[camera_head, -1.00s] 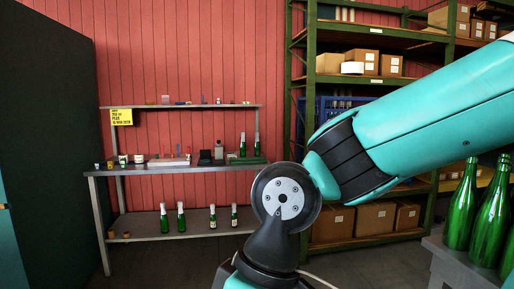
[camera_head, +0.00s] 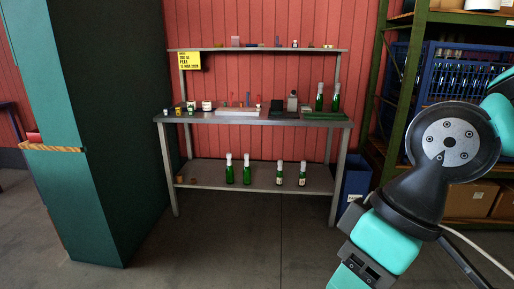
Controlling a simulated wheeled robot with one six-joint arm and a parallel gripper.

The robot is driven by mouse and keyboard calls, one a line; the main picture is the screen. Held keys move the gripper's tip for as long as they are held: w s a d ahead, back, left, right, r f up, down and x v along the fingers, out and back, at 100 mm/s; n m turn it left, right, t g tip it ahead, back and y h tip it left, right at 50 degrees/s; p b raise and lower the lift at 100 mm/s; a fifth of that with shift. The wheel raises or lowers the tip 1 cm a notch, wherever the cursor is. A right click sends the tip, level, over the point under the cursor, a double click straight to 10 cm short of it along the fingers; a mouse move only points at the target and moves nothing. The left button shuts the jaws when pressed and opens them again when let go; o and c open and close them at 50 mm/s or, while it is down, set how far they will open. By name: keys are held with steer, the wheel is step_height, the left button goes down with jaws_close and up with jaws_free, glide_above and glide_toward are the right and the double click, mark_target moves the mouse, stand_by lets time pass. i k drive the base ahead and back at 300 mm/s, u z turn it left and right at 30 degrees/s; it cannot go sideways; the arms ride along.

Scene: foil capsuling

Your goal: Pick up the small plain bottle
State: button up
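Several green bottles with pale tops stand upright on the lower shelf of the metal workbench. The left pair, a bottle (camera_head: 229,169) and its neighbour (camera_head: 247,169), show no clear label. The right pair, a bottle (camera_head: 280,174) and another (camera_head: 302,174), seem to carry light labels and look slightly shorter. Two more green bottles (camera_head: 319,98) (camera_head: 336,98) stand at the right of the worktop. I cannot tell for sure which is the small plain one. My arm fills the right side, apart from the bottles. My gripper is not in view.
The workbench (camera_head: 197,187) holds small jars (camera_head: 207,106), a white tray (camera_head: 238,113) and a dark box (camera_head: 277,106). A yellow sign (camera_head: 189,61) hangs above. A blue bin (camera_head: 355,180) stands right of it, a dark green panel (camera_head: 100,150) left. The floor in front is clear.

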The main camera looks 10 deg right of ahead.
mark_target(336, 101)
steer(key=z, duration=0.6)
steer(key=i, duration=2.05)
steer(key=z, duration=0.25)
steer(key=i, duration=2.5)
steer(key=u, duration=0.4)
